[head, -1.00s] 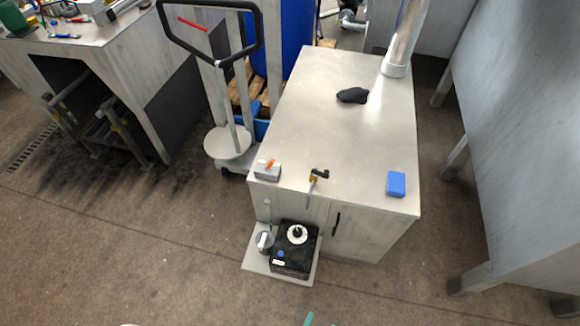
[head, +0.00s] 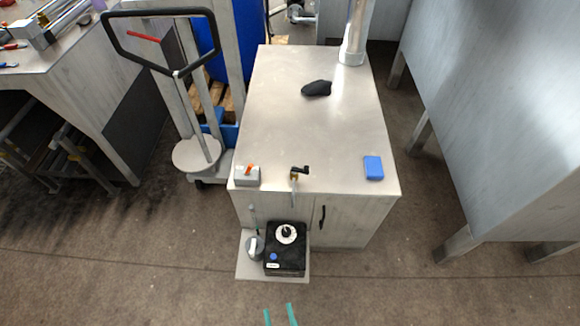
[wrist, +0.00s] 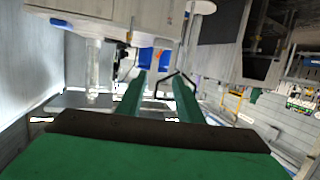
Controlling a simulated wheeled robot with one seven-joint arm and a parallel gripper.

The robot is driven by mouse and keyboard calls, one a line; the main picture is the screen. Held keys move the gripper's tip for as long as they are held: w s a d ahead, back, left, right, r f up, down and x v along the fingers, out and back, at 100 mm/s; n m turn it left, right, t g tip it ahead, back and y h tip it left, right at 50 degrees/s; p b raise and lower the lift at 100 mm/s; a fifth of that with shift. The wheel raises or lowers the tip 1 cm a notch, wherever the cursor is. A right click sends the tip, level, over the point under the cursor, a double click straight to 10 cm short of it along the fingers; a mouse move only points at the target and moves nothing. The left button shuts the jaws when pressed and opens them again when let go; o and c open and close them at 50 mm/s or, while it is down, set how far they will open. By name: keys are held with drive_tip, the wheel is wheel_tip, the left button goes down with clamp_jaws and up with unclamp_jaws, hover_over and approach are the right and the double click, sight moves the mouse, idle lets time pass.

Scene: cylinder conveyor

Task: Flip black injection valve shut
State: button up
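A small brass valve with a black lever (head: 298,172) stands at the front edge of the metal-topped cabinet (head: 330,130) in the head view. Its black lever points to the right, lying roughly flat. My gripper (head: 280,315) shows as two green fingertips at the bottom edge of the head view, well in front of the cabinet and apart from the valve. The green fingers also show in the wrist view (wrist: 158,95), spread apart with nothing held between them. I cannot make out the valve in the wrist view.
A grey box with an orange switch (head: 247,176) and a blue box (head: 373,167) flank the valve. A black device with a white dial (head: 285,260) sits on a low plate before the cabinet.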

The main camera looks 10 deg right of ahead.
drive_tip(key=w+d+f+n, duration=0.1)
drive_tip(key=w+d+f, duration=0.35)
drive_tip(key=w, duration=0.25)
drive_tip(key=m+t+h, duration=0.2)
drive_tip(key=m+t, duration=0.1)
approach(307, 169)
drive_tip(key=shift+w+d+r, duration=0.1)
drive_tip(key=shift+w+r, duration=0.05)
drive_tip(key=shift+w, duration=1.9)
drive_tip(key=shift+w+d, duration=0.2)
drive_tip(key=shift+w, duration=1.5)
drive_tip(key=shift+w+d, duration=0.15)
drive_tip(key=shift+w, duration=0.65)
drive_tip(key=shift+w+d, duration=0.15)
drive_tip(key=shift+w, duration=0.6)
